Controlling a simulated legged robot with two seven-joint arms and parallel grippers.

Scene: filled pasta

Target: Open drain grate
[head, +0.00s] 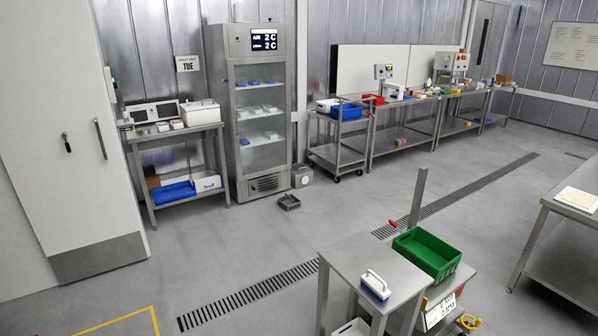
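A long slotted drain grate (248,296) is set into the grey floor. It runs diagonally from the lower left to the upper right. A steel table and a post in front hide part of its middle, and a farther stretch (470,188) shows beyond them. The visible sections look flush with the floor, and I cannot make out a raised piece or a handle. Neither of my grippers is in view.
A steel table (350,262) with a blue-and-white brush stands in the foreground beside a green crate (427,252). A small dark tray (288,202) lies on the floor near the glass-door fridge (259,128). Another steel table (560,208) is at right.

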